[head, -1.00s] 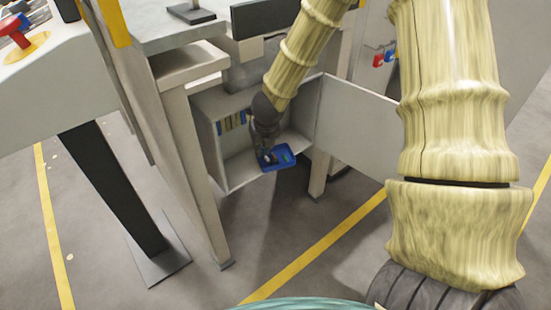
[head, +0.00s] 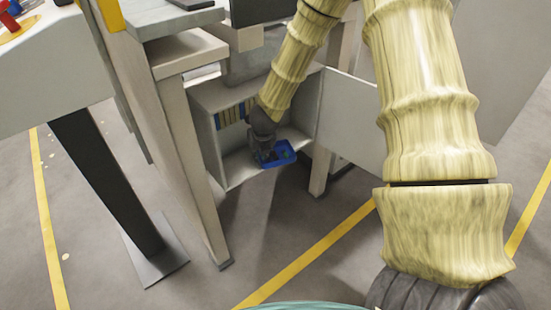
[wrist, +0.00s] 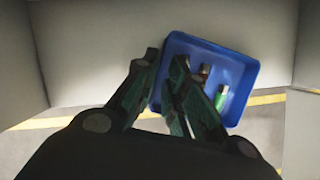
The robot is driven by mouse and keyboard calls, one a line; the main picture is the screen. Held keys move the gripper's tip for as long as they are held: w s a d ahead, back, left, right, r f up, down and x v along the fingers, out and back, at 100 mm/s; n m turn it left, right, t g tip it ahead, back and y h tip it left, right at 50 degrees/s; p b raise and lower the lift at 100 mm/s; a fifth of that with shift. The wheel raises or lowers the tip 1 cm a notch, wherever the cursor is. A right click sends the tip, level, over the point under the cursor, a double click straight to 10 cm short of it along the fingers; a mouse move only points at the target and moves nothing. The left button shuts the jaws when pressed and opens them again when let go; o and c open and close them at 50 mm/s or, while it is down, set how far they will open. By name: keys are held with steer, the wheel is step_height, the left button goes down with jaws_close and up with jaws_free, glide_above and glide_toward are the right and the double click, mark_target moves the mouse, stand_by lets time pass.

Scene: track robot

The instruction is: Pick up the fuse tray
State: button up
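The fuse tray is a shallow blue open box (head: 289,157) on the lower shelf of an open cabinet. In the wrist view the blue fuse tray (wrist: 242,60) holds a few small cylinders, one green and white. My gripper (wrist: 164,62) is at the tray's left side. Its fingers are apart, one outside the left wall and one over the inside, with the wall between them. I cannot tell whether either finger touches the wall. In the head view my gripper (head: 263,158) covers the left part of the tray.
The cabinet (head: 207,125) has side walls close around my gripper, and its door (head: 350,118) stands open to the right. A table leg (head: 195,170) is in front at left.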

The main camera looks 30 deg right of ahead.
steer(key=shift+w+f, duration=0.25)
steer(key=shift+f, duration=0.35)
steer(key=shift+f, duration=0.15)
steer(key=shift+c, duration=0.4)
jaws_close()
